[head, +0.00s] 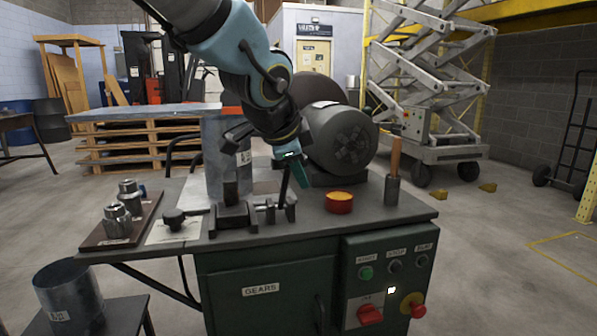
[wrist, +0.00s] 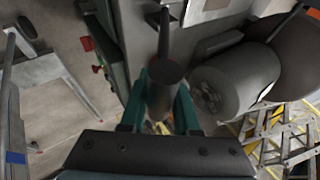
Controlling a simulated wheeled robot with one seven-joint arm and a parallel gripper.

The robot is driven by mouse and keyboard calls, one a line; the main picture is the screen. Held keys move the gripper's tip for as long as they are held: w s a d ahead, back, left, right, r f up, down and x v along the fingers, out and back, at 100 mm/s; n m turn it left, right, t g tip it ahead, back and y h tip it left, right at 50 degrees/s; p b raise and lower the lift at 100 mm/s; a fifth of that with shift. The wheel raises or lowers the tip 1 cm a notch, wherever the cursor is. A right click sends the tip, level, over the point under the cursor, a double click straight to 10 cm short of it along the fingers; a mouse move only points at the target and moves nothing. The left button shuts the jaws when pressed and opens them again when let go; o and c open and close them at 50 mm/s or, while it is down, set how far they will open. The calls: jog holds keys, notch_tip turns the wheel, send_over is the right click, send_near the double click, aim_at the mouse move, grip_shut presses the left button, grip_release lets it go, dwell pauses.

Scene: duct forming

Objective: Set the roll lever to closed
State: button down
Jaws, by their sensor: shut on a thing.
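The roll lever (head: 284,187) is a dark rod rising from a small metal bracket on the front of the green machine's top. It stands nearly upright with a slight tilt in the head view. My gripper (head: 293,171) reaches down from above, its teal fingers at the lever's upper end. In the wrist view my gripper (wrist: 163,98) is shut on the lever's dark round grip (wrist: 166,82), with one finger on each side. The fingers partly hide the grip in the head view. I see no readable open or closed mark beside the lever.
A grey motor (head: 342,140) stands right behind my gripper. A red dish (head: 339,203) and a wooden-handled tool in a holder (head: 392,190) are to the right. A black-knobbed handle (head: 174,218) lies left of the lever.

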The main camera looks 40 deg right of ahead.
dwell(0.3)
jog(key=c, duration=0.7)
grip_release()
jog(key=shift+o, duration=0.2)
jog(key=p+v, duration=0.3)
jog(key=v, duration=0.7)
jog(key=shift+a+r, duration=0.25)
jog(key=shift+a, duration=0.05)
jog(key=shift+s, duration=0.1)
